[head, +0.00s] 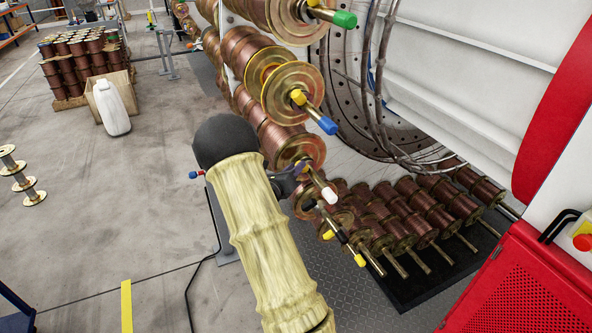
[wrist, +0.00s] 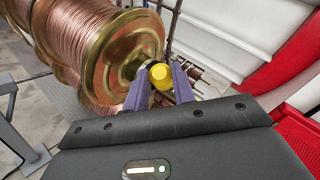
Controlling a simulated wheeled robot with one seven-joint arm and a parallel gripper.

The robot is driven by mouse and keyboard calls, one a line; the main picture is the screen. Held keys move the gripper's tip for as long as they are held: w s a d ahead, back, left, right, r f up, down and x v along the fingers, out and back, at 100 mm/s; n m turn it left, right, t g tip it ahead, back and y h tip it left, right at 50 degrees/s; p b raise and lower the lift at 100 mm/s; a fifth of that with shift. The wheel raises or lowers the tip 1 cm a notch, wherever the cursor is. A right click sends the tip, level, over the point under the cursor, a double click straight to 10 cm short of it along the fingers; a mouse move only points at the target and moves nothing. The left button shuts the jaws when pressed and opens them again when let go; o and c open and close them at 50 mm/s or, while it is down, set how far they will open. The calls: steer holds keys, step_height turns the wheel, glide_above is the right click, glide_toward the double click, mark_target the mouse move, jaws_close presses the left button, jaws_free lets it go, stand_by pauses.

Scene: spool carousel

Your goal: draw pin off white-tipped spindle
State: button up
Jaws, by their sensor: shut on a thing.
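The white-tipped spindle (head: 329,195) sticks out toward the lower right from a copper-wound spool with brass flanges (head: 303,150) in the head view. My gripper (head: 293,176) is beside this spool's flange, just left of the white tip. In the wrist view the purple fingers of my gripper (wrist: 160,82) are shut on the yellow head of the pin (wrist: 160,74), in front of the spool's hub (wrist: 138,55). The pin's shank is hidden, so I cannot tell how far it sits in the spindle. The white tip cannot be made out in the wrist view.
Above is a blue-tipped spindle (head: 327,124) with its own yellow pin, then a green-tipped one (head: 345,19). More spools (head: 415,215) stand packed below right. A red mesh cabinet (head: 520,285) is at lower right. The floor (head: 120,200) at left is mostly clear.

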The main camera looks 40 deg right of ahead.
steer(key=a+r+y+p, duration=0.1)
steer(key=a+r, duration=0.3)
steer(key=r, duration=0.1)
steer(key=shift+w+r+m, duration=0.15)
steer(key=shift+w+m, duration=0.15)
steer(key=shift+w, duration=0.15)
stand_by(0.4)
steer(key=w+a+b, duration=0.2)
steer(key=a+b, duration=0.1)
steer(key=a, duration=0.8)
steer(key=shift+w+a, duration=0.4)
steer(key=shift+d, duration=0.1)
